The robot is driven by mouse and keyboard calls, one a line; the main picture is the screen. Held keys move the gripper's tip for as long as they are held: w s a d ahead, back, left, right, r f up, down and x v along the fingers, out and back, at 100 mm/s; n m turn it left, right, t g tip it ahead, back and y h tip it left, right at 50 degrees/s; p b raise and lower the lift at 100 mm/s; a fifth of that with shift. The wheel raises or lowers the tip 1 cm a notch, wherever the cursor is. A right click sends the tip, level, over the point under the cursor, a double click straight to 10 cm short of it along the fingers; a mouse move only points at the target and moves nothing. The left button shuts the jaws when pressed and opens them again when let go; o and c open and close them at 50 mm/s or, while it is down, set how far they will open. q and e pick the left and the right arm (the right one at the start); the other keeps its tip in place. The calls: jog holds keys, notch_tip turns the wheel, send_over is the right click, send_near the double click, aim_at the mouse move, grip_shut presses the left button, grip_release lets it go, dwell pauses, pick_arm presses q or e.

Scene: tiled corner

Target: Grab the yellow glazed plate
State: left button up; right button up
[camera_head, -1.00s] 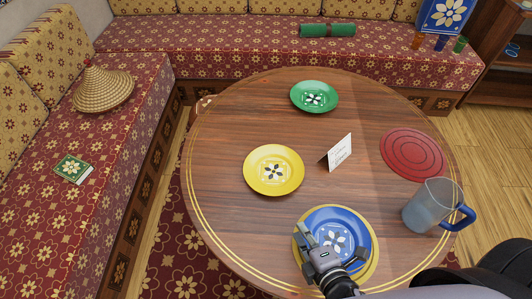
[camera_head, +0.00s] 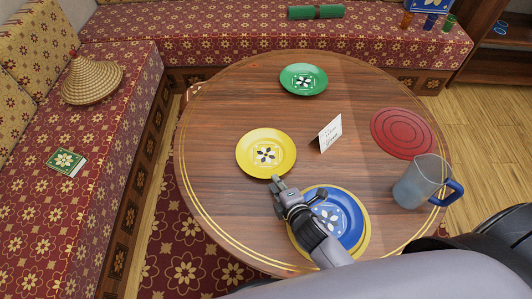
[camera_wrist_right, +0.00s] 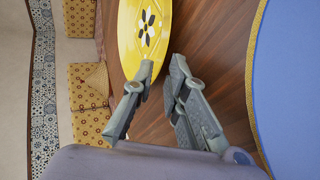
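The yellow glazed plate (camera_head: 266,153) lies flat on the round wooden table, with a dark and white flower at its centre. It also shows at the top of the right wrist view (camera_wrist_right: 146,30). My right gripper (camera_head: 296,187) is just in front of the plate's near edge, above the left part of the blue plate. In the right wrist view its two fingers (camera_wrist_right: 162,78) stand apart with nothing between them, and the yellow plate lies beyond the tips. I cannot tell whether a finger touches the rim. My left gripper is not in view.
The blue plate (camera_head: 339,222) sits on a gold-rimmed base beside my right gripper. A white card (camera_head: 330,134) stands right of the yellow plate. A green plate (camera_head: 303,80), red round mat (camera_head: 403,133) and blue-handled mug (camera_head: 420,183) are also on the table (camera_head: 221,124).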

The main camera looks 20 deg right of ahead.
aim_at(267, 169)
jog(key=x, duration=0.3)
jog(key=shift+w, duration=0.15)
grip_shut()
jog(key=shift+r, duration=0.1)
dwell(0.6)
